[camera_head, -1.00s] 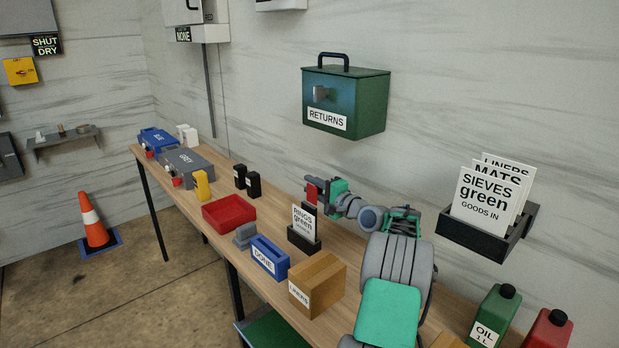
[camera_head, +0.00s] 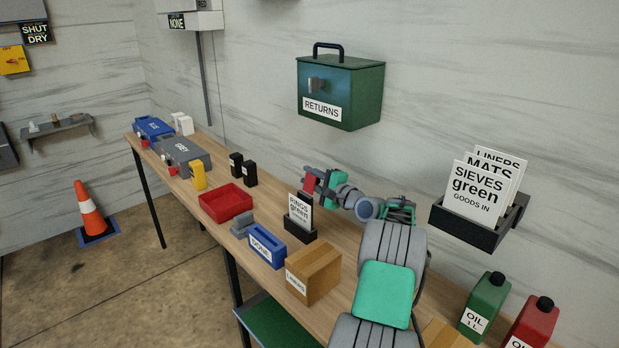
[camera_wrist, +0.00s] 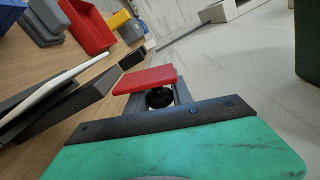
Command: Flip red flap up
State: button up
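Small red parts show at the front of the grey box marked GREY (camera_head: 185,154) and of the blue box marked ICE (camera_head: 154,128), at the table's far end. The red part on the grey box (camera_head: 172,170) is too small to tell whether it is a flap or how it is tilted. My gripper (camera_head: 312,182) is above the table, well short of both boxes, near the RINGS card holder. A red block (camera_wrist: 145,80) shows at the gripper's end in the wrist view. I cannot tell whether it is a finger part or something held.
A red tray (camera_head: 226,203), a yellow object (camera_head: 198,176) and two black blocks (camera_head: 243,170) stand between my gripper and the boxes. The RINGS card (camera_head: 300,214), a blue DONE bin (camera_head: 266,249) and a LINERS carton (camera_head: 314,273) stand nearer. A green RETURNS box (camera_head: 340,92) hangs above.

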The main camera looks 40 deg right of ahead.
jog(key=o, duration=0.4)
